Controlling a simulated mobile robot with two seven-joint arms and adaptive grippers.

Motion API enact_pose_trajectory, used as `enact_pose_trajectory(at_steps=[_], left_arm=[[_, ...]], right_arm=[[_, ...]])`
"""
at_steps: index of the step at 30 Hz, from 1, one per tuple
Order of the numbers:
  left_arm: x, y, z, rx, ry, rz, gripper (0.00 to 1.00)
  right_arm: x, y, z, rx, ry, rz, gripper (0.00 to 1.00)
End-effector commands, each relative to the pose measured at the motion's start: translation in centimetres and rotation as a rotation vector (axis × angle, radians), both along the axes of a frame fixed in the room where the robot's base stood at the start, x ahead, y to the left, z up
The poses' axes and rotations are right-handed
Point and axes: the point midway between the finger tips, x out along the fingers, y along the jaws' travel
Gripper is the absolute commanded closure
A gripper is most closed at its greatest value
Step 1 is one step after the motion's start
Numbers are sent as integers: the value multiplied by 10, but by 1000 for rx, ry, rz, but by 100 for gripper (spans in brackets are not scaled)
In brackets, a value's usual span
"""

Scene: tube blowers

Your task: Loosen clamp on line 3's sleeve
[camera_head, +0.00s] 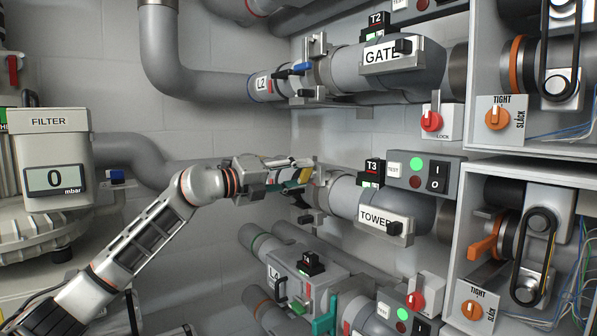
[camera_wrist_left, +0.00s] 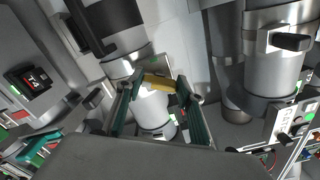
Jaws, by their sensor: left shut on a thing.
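Line 3 is the grey TOWER pipe (camera_head: 344,196) with the black T3 tag (camera_head: 372,172) above it. My left gripper (camera_head: 303,172) is at the sleeve end of this pipe and hides most of the clamp there. In the left wrist view, its two teal-padded fingers (camera_wrist_left: 157,90) stand on either side of a yellow clamp handle (camera_wrist_left: 157,82), and the gripper is shut on it. The handle lies across a pale sleeve (camera_wrist_left: 152,112) below a metal collar. My right gripper is not in view.
Line 2's GATE pipe (camera_head: 398,64) and blue clamp handle (camera_head: 301,68) are above. Line 4's T4 tag (camera_head: 311,263) and a teal part (camera_head: 325,318) are below. Open drive cabinets (camera_head: 512,162) with belts stand at right. A filter unit (camera_head: 50,150) reads 0 mbar at left.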

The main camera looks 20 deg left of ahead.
Motion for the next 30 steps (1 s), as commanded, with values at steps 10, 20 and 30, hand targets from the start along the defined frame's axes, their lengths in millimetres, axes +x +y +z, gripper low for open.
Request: enact_pose_trajectory(at_steps=[10,20,30], left_arm=[[0,1,0,-237,184,0,84],[0,1,-1,-380,295,0,84],[0,1,-1,-427,330,1,84]], right_arm=[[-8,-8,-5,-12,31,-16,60],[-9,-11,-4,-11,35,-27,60],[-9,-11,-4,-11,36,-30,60]])
